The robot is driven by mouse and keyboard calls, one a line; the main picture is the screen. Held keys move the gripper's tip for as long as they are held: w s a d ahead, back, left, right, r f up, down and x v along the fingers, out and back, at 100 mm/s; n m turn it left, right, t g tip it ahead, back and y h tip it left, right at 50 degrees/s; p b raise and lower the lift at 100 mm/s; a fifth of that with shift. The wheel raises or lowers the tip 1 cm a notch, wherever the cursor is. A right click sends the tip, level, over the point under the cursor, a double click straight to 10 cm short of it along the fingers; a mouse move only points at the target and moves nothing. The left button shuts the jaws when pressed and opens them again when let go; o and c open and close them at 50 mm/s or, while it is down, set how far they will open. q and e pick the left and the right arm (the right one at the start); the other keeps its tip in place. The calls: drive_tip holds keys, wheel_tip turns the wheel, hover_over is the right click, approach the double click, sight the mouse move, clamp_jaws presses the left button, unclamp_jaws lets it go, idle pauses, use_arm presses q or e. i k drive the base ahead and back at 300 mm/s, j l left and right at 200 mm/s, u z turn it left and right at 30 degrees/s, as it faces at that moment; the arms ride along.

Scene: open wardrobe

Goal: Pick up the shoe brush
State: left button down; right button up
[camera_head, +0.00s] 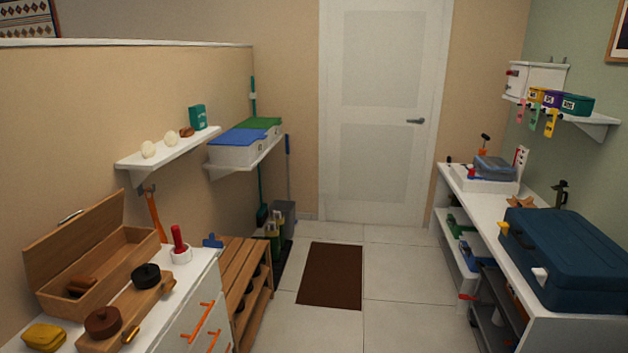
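A small brown object (82,286), which may be the shoe brush, lies inside an open wooden box (135,262) on the white cabinet at the left. The box's lid stands tilted back at its rear. Bristles are too small to make out. Another small brown object (187,131) lies on the upper white wall shelf, and I cannot tell what it is. Neither of my grippers is in view.
A wooden board (128,309) with two round dark pieces (103,320) stands before the box. A yellow item (45,337) and a red-handled tool (179,240) are nearby. A slatted bench (243,272) stands beyond. The floor around the brown mat (332,276) is clear.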

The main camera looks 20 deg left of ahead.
sight(80, 285)
drive_tip(key=i+u, duration=0.15)
drive_tip(key=i, duration=0.85)
drive_tip(key=i+u, duration=0.2)
drive_tip(key=i, duration=0.75)
drive_tip(key=i+u, duration=0.25)
drive_tip(key=u, duration=0.2)
drive_tip(key=i+l+u, duration=0.1)
drive_tip(key=i+u, duration=0.15)
drive_tip(key=u, duration=0.15)
drive_tip(key=i+l+u, duration=0.2)
drive_tip(key=u, duration=0.25)
drive_tip(key=i+l+u, duration=0.25)
drive_tip(key=u, duration=0.15)
